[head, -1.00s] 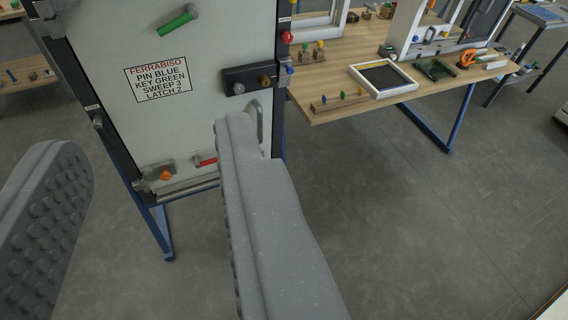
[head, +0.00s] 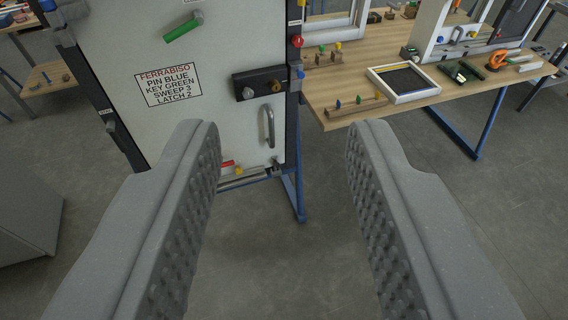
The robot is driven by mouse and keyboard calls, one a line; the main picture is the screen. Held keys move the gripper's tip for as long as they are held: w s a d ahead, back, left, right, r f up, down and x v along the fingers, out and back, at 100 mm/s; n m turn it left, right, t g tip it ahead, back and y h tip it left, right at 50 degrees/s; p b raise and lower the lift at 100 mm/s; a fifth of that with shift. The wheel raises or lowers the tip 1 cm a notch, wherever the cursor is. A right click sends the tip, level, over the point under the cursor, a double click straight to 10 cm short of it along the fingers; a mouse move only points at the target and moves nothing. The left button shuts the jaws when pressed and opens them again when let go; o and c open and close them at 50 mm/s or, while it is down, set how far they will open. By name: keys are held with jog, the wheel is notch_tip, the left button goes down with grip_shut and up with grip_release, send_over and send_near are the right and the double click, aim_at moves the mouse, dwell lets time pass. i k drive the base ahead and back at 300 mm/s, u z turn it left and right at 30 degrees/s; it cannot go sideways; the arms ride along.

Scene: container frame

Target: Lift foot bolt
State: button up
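The white door panel (head: 200,60) stands in a dark frame at the upper left. At its lower edge a small red handle (head: 228,163) and a yellow part (head: 238,171) show just right of my left finger. I cannot tell which fitting is the foot bolt; the door's lower left corner is hidden behind that finger. My gripper (head: 285,140) is open and empty, its two grey studded fingers wide apart. Its fingertips overlap the lower door and the floor in the picture, with no contact visible.
The door carries a green handle (head: 183,26), a dark lock block (head: 260,83), a metal pull handle (head: 269,126) and a printed label (head: 168,85). A wooden table (head: 420,98) with a tray (head: 403,97) stands to the right. Grey floor (head: 300,270) is clear between the fingers.

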aim_at(276, 164)
jog(key=i, duration=0.9)
jog(key=u, duration=0.05)
